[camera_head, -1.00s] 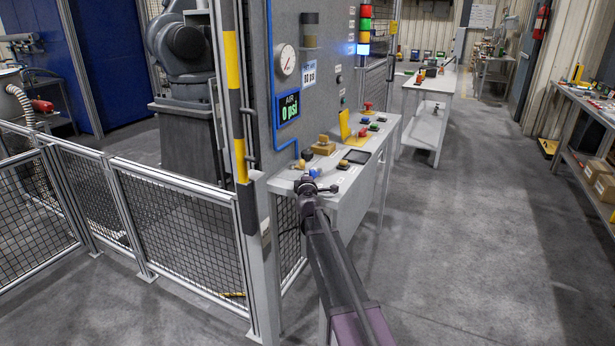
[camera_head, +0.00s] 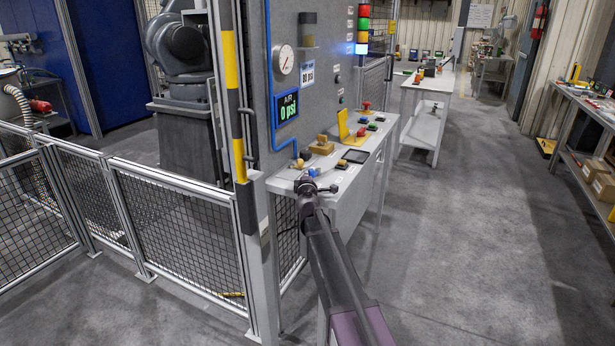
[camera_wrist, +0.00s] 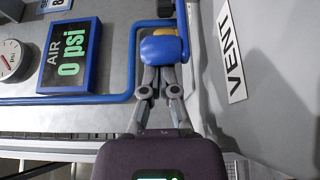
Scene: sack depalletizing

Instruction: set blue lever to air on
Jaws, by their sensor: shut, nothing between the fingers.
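The blue lever (camera_wrist: 162,49) shows in the wrist view directly in front of my gripper (camera_wrist: 160,72). The fingers are shut with nothing between them, and their tips are at the lever's near edge. I cannot tell whether they touch it. In the head view the lever (camera_head: 314,172) is a small blue spot at the near end of the grey panel shelf, just beyond my gripper (camera_head: 308,181). The air display (camera_wrist: 68,57) reads 0 psi. A VENT label (camera_wrist: 231,53) is to the right of the lever in the wrist view.
A blue pipe (camera_wrist: 131,70) runs beside the lever. A round gauge (camera_head: 284,60) is on the panel above. The shelf (camera_head: 345,180) also holds a yellow block (camera_head: 322,148) and several coloured buttons.

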